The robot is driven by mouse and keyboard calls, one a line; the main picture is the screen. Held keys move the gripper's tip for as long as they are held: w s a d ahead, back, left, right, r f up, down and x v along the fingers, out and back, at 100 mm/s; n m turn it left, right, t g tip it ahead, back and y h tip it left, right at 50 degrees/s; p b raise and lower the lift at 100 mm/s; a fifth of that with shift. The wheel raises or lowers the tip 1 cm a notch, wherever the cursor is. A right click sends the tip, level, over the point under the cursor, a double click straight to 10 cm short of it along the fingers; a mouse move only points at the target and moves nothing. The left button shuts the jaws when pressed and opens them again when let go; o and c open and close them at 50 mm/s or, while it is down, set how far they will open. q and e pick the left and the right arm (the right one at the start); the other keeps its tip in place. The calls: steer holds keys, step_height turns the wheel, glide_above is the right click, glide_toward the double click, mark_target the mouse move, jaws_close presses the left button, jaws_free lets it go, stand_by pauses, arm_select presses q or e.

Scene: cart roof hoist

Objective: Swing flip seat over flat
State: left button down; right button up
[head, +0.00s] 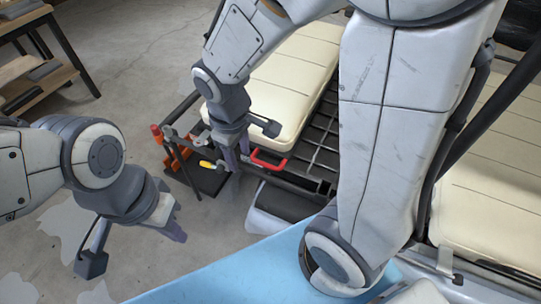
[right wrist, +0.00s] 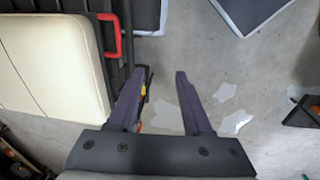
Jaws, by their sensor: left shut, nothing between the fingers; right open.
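A cream seat cushion (head: 290,85) lies on a black slatted frame (head: 318,135), partly hidden behind my right arm. A red handle (head: 270,163) is fixed at the frame's near edge. My right gripper (head: 236,165) points down beside the handle, open and empty. In the right wrist view, the cushion (right wrist: 52,65) and the red handle (right wrist: 110,36) lie left of the right gripper's spread fingers (right wrist: 155,82); the fingers do not touch the handle. My left gripper (head: 174,229) is shut and empty over the floor at lower left.
Another cream cushion (head: 495,190) lies at the right behind my arm. A light blue panel (head: 225,280) crosses the bottom. A black tray (head: 207,182) with orange and yellow-handled items stands beside the frame. A wooden shelf (head: 45,75) is at upper left. Bare floor lies between.

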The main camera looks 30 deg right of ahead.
steer(key=h+b, duration=0.1)
steer(key=b, duration=0.2)
glide_toward(268, 164)
arm_select(q)
step_height(268, 164, down, 8)
steer(key=b, duration=0.3)
steer(key=shift+r, duration=0.25)
arm_select(e)
steer(key=f, duration=0.5)
steer(key=d+f, duration=0.1)
steer(key=f, duration=0.2)
steer(key=shift+w, duration=0.3)
jaws_close()
